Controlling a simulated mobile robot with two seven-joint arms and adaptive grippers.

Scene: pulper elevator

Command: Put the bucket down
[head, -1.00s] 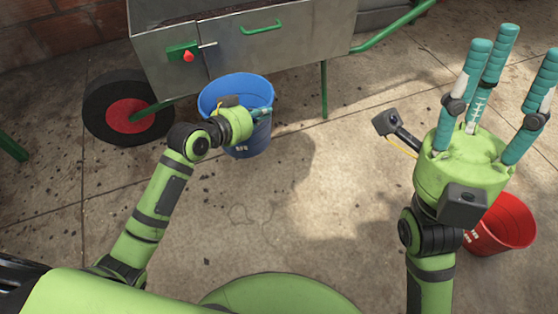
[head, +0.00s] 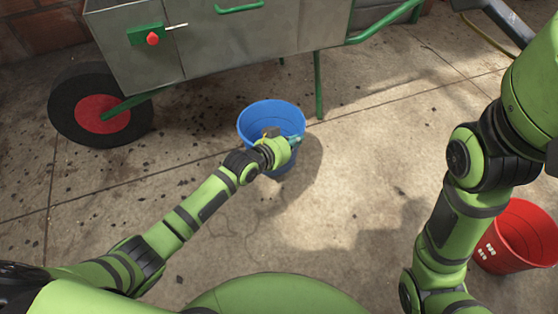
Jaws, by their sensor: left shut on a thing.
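The blue bucket (head: 271,112) is upright, in front of the grey metal machine and left of its green leg. My left gripper (head: 291,143) is shut on the near right side of the blue bucket; its fingers are small and partly hidden. A dark shadow lies on the floor to the right of the bucket. I cannot tell whether its base touches the floor. My right arm rises at the right edge and its fingers are out of view.
The metal machine (head: 230,45) has a black wheel with a red hub (head: 101,107) and green handles. A red bucket (head: 520,232) stands on the floor at the right, beside my right arm. The concrete floor between the two buckets is clear.

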